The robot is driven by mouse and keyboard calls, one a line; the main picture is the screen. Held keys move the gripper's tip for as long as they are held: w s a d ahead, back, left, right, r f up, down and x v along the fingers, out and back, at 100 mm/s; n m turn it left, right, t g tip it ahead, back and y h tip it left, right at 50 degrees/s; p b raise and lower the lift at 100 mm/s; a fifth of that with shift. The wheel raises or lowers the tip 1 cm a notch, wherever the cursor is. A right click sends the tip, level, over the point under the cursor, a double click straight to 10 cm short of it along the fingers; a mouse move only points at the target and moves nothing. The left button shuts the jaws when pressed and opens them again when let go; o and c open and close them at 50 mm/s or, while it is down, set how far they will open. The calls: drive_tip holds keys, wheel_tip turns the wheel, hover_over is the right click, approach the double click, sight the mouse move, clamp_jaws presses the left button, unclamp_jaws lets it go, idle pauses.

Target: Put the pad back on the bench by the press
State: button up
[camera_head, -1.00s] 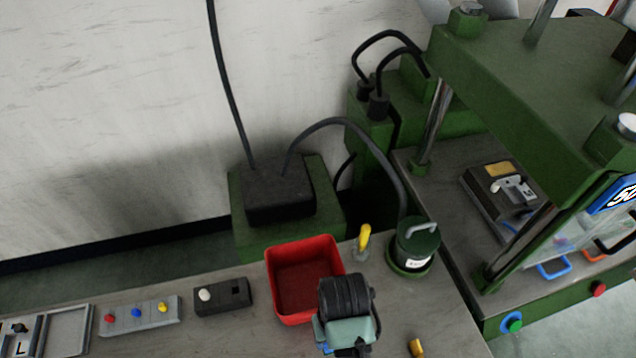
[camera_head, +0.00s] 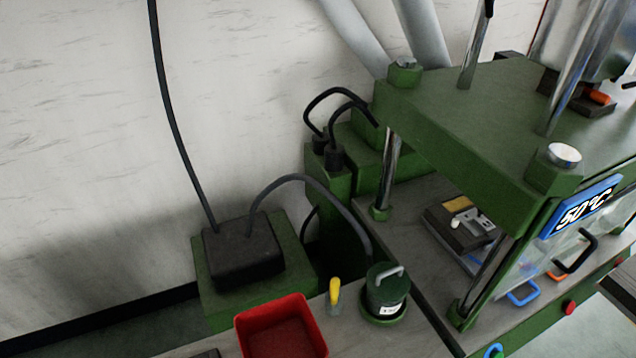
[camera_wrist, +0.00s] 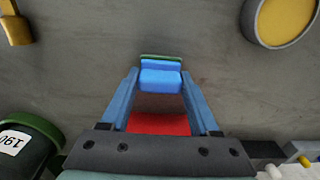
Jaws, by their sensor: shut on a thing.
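My gripper (camera_wrist: 160,78) shows only in the wrist view, with its blue fingers shut on a small block, seemingly the pad (camera_wrist: 160,64), which has blue faces and a thin green edge. The pad is above the grey bench (camera_wrist: 90,65); its height is hard to tell. The bench top also shows low in the head view (camera_head: 375,340). The green press (camera_head: 470,110) stands at the right of the head view, with a 50°C display.
A red bin (camera_head: 245,330) stands on the bench, with a yellow hook-like piece (camera_head: 334,295) and a green canister (camera_head: 387,285) to its right. The wrist view shows a yellow-faced round dish (camera_wrist: 283,18) and a brass-coloured piece (camera_wrist: 17,28). Bare bench lies between these two.

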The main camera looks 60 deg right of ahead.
drive_tip(key=shift+f, duration=0.15)
drive_tip(key=o, duration=1.4)
drive_tip(key=shift+o, duration=0.2)
